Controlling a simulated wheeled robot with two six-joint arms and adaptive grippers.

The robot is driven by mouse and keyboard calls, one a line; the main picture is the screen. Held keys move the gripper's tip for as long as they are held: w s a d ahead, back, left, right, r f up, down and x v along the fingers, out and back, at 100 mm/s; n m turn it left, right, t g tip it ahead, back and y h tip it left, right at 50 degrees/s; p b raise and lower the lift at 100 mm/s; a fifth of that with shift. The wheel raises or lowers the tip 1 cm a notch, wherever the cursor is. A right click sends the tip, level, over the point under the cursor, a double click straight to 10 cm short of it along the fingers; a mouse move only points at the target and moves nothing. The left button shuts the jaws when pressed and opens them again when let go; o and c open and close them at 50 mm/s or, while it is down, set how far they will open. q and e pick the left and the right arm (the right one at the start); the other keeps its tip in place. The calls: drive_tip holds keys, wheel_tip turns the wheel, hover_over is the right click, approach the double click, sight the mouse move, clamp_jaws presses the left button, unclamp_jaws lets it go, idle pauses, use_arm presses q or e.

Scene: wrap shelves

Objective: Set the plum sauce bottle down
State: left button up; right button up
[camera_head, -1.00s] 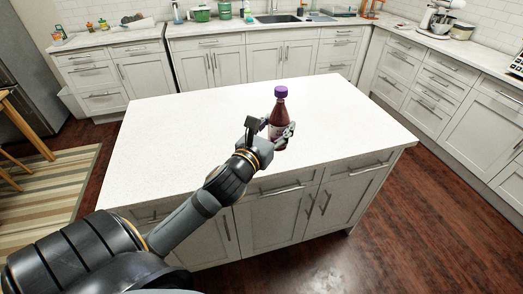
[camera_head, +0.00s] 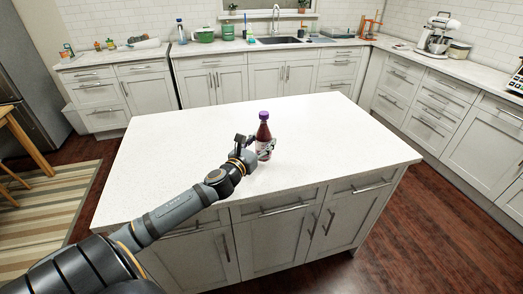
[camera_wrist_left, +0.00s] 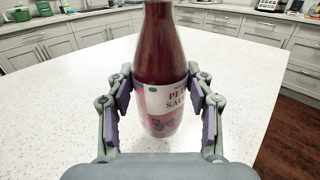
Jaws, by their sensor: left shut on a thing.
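The plum sauce bottle (camera_head: 264,130) is dark red with a purple cap and a pale label, and it is upright at the white island countertop (camera_head: 180,150). In the left wrist view the bottle (camera_wrist_left: 162,60) stands between the two finger pads, its label reading partly "PLUM SAUCE". My left gripper (camera_head: 256,149) is shut on it around the label; it also shows in the left wrist view (camera_wrist_left: 160,100). The bottle's base is at or just above the countertop; I cannot tell whether it touches. The bottle's top is cut off in the wrist view. My right gripper is not in view.
The island top around the bottle is clear. Behind it, a back counter holds a sink (camera_head: 280,41), a green pot (camera_head: 205,36) and several small items. A stand mixer (camera_head: 437,34) is on the right counter. A wooden table (camera_head: 22,140) edges in at left.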

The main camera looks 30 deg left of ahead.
sight(261, 149)
use_arm(q)
drive_tip(key=shift+w+a+f, duration=0.1)
drive_tip(key=shift+f, duration=0.05)
wheel_tip(261, 149, down, 3)
drive_tip(key=shift+r, duration=0.1)
drive_tip(key=shift+f, duration=0.25)
drive_tip(key=o, duration=1.5)
